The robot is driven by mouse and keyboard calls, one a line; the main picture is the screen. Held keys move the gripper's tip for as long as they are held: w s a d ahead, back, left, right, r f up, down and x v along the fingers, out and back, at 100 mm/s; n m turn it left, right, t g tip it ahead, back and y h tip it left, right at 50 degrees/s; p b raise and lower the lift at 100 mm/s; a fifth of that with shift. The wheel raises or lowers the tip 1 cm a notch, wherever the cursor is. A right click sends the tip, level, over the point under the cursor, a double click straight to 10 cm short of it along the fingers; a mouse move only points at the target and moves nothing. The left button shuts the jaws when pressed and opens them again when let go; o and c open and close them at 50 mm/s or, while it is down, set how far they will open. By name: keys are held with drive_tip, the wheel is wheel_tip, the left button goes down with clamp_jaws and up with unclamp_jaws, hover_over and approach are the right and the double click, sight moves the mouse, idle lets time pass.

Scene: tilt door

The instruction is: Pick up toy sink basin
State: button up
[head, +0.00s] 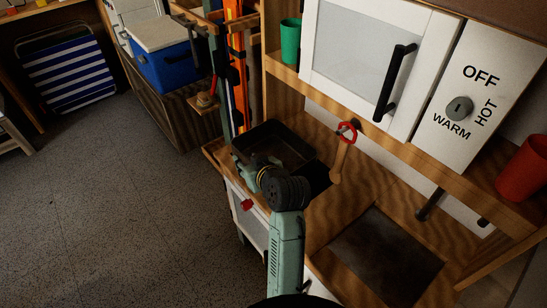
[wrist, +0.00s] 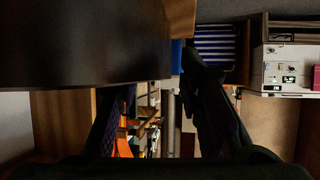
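The toy sink basin (head: 277,140) is a dark, rectangular tray at the left end of the toy kitchen's wooden counter in the head view. In the wrist view, a large dark curved surface that looks like the basin (wrist: 85,45) fills the upper left. My gripper (head: 246,157) is at the basin's near left side, partly hidden by my wrist. In the wrist view, my gripper's (wrist: 150,85) fingers are spread with a gap between them. The left fingertip is hidden by the dark surface, and the right finger stands beside its edge. I cannot tell whether they touch it.
A dark opening (head: 315,178) shows beside the basin. A wooden spoon with a red end (head: 342,150) hangs at the right. The white cabinet (head: 370,60) overhangs the counter. A green cup (head: 290,41) and red cup (head: 523,168) stand on shelves. Floor at left is clear.

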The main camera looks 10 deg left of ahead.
drive_tip(key=shift+w+a+f, duration=0.2)
drive_tip(key=shift+w+a, duration=0.05)
drive_tip(key=shift+w, duration=0.05)
clamp_jaws()
idle(1.0)
